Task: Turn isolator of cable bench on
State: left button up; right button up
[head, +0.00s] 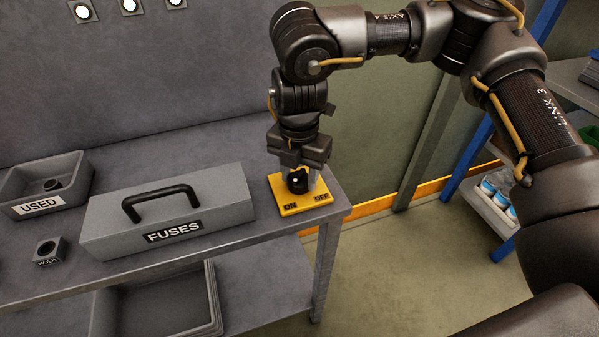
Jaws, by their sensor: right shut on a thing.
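The isolator is a yellow plate (290,209) at the right end of the grey bench, with "ON" printed at its front left and "OFF" at its front right. A black knob (298,183) with a small white dot stands on the plate. My right gripper (298,174) points down from above and is shut on the knob, its fingers on either side. The white dot faces the front; I cannot tell exactly which label it points to. My left gripper is not in view.
A grey box labelled "FUSES" (205,197) with a black handle stands left of the isolator. A "USED" tray (75,178) and a small "HOLD" block (49,251) are further left. A blue-framed shelf (482,150) stands at the right.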

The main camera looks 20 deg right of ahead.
aim_at(299, 175)
jog(key=o, duration=1)
notch_tip(299, 175, up, 11)
dwell(0.5)
